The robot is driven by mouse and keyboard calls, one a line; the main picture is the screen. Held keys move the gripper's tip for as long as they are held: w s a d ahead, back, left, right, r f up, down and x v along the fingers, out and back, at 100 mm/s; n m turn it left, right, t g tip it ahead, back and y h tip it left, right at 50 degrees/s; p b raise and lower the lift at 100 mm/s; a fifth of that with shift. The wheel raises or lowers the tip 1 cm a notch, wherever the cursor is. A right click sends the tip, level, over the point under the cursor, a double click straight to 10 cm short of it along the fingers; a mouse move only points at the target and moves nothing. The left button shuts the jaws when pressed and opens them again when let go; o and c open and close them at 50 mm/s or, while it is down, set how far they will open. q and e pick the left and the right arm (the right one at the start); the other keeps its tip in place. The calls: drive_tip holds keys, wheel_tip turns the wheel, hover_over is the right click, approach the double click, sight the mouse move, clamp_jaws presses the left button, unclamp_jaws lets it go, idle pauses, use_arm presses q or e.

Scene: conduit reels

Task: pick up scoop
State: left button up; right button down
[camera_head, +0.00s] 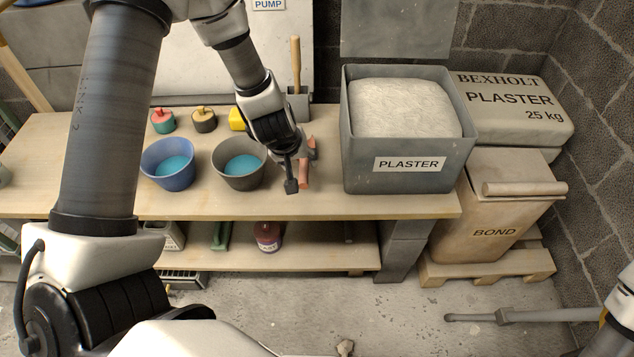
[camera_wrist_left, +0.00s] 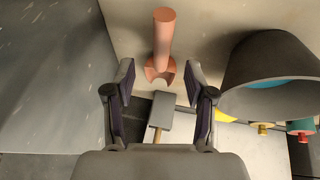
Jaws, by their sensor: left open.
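The scoop appears to be the salmon-pink piece (camera_head: 304,174) on the table, between the grey bucket and the plaster bin, partly hidden by my gripper. In the left wrist view the scoop (camera_wrist_left: 164,38) shows a round handle and a crescent-shaped end lying ahead of the fingers. My left gripper (camera_head: 297,170) is above the table beside the scoop. In the wrist view its two fingers (camera_wrist_left: 160,95) are apart with nothing held between them. My right gripper is not visible; only part of an arm shows at the right edge.
A grey plaster bin (camera_head: 362,172) stands right of the scoop. A grey bucket (camera_head: 237,181) and a blue bucket (camera_head: 167,181) stand left. A wooden-handled tool (camera_head: 295,62) stands upright behind. The table's front edge (camera_head: 300,213) is close.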

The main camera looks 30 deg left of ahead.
sight(303, 164)
use_arm(q)
drive_tip(key=shift+w+a+f, duration=0.2)
drive_tip(key=shift+w+f, duration=0.1)
drive_tip(key=shift+w, duration=0.1)
drive_tip(key=b+x, duration=0.1)
drive_tip(key=x, duration=0.4)
drive_tip(key=b+x, duration=0.1)
drive_tip(key=x, duration=0.1)
drive_tip(key=shift+w+a+b, duration=0.25)
drive_tip(key=shift+a+b, duration=0.05)
drive_tip(key=shift+r, duration=0.1)
drive_tip(key=shift+c, duration=1.4)
clamp_jaws()
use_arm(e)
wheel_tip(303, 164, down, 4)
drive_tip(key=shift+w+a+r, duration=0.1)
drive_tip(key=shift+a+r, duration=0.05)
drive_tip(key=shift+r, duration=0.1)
